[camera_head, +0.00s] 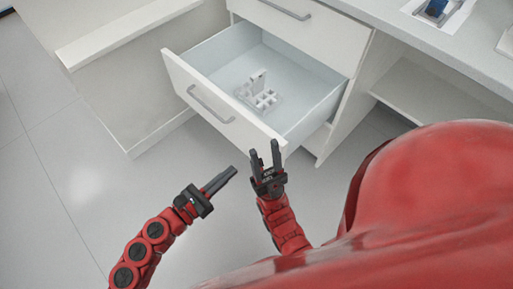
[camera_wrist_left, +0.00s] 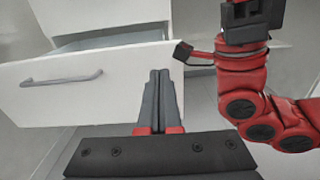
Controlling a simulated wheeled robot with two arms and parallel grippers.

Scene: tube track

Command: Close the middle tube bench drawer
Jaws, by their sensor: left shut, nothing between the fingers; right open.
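The open white drawer (camera_head: 222,108) is pulled well out of the bench, with its grey bar handle (camera_head: 211,103) on the front. A shut drawer (camera_head: 310,30) is directly above it. In the left wrist view the drawer front (camera_wrist_left: 115,85) stands just beyond my left gripper's fingers. My left gripper (camera_head: 234,170) is shut and empty, below and in front of the drawer's right part; its closed fingers also show in the left wrist view (camera_wrist_left: 160,75). My right gripper (camera_head: 264,149) is open and empty by the front's right corner; I cannot tell whether it touches.
A white rack (camera_head: 260,97) sits inside the open drawer. The worktop (camera_head: 440,45) and an open shelf (camera_head: 430,98) lie to the right. A pale panel (camera_head: 130,100) stands left of the drawer. The floor (camera_head: 85,185) in front is clear.

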